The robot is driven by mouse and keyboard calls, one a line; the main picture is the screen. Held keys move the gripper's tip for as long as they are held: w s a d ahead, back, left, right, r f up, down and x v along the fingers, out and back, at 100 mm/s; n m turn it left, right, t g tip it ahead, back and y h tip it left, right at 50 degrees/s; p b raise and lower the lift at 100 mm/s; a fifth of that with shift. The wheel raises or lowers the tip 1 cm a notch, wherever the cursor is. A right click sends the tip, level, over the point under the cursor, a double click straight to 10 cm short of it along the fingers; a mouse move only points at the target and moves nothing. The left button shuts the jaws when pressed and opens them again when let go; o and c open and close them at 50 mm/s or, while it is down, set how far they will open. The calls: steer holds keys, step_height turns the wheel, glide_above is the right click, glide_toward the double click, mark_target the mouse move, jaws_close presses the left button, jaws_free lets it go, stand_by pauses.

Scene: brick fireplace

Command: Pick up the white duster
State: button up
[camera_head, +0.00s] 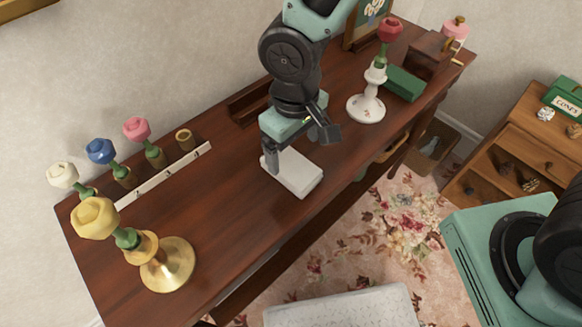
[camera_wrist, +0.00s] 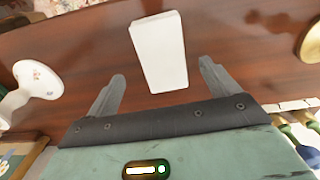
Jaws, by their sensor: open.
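The white duster (camera_head: 299,174), a plain white rectangular block, lies flat on the dark wooden table. It also shows in the wrist view (camera_wrist: 158,48), top centre. My gripper (camera_head: 298,150) is above the duster, pointing down, with its jaws open. In the wrist view, my gripper's fingertips (camera_wrist: 162,70) stand apart to either side of the duster's near end, with gaps on both sides. The duster is not held. I cannot tell exactly how high the fingertips are above the table.
A white candlestick (camera_head: 367,105) with a red rose stands to the right, near a green box (camera_head: 404,83). A brass candlestick (camera_head: 168,265) with a yellow rose stands front left. A rack (camera_head: 163,175) with several roses lies along the back left. Table around the duster is clear.

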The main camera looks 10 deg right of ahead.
mark_target(291, 165)
steer(key=f, duration=0.6)
steer(key=shift+a+f, duration=0.2)
steer(key=shift+a, duration=0.1)
steer(key=c, duration=1.1)
